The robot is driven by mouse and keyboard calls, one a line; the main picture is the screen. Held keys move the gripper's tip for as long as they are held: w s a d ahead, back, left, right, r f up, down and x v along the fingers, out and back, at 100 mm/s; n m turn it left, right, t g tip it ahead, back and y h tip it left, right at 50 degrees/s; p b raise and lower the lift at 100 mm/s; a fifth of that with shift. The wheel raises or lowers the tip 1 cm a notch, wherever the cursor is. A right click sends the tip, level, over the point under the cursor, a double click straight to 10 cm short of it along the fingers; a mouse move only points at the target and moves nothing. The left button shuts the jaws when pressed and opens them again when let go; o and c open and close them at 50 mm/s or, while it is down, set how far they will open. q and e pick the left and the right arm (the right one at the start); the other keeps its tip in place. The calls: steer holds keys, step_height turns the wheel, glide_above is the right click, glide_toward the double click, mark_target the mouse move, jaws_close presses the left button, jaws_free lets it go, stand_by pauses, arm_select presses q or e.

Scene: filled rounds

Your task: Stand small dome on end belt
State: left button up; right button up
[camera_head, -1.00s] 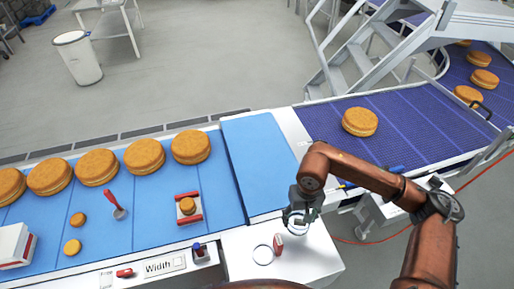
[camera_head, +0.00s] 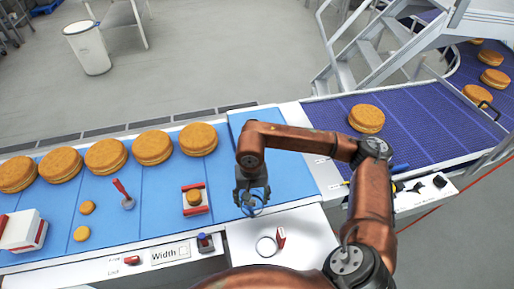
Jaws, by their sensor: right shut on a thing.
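My right gripper (camera_head: 252,200) is shut on the small dome (camera_head: 252,209), a see-through thing with a pale round outline. Gripper and dome show over the front part of the light blue end belt (camera_head: 290,172), near its left edge. The fingers partly hide the dome, and I cannot tell whether it touches the belt. My left gripper is not in view.
Several large filled rounds (camera_head: 152,147) line the belt at left. A small round (camera_head: 194,198) sits in a red and white holder nearby. A white ring (camera_head: 266,246) and a red-and-white item (camera_head: 281,237) rest on the front ledge. A purple belt (camera_head: 420,120) carries rounds at right.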

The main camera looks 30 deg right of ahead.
steer(key=s+d+r+m+p, duration=0.25)
steer(key=d+r+m, duration=0.45)
steer(key=m, duration=0.4)
steer(key=m+p, duration=0.2)
steer(key=p, duration=0.3)
glide_toward(278, 178)
steer(key=shift+s+a+f, duration=0.25)
steer(key=shift+s+a, duration=0.2)
steer(key=shift+a, duration=0.1)
steer(key=shift+w+d+f, duration=0.2)
steer(key=shift+d+f, duration=0.05)
steer(key=shift+f, duration=0.45)
step_height(278, 178, down, 2)
steer(key=shift+f+p, duration=0.1)
steer(key=shift+p, duration=0.7)
steer(key=shift+w+d+f, duration=0.1)
steer(key=shift+f, duration=0.15)
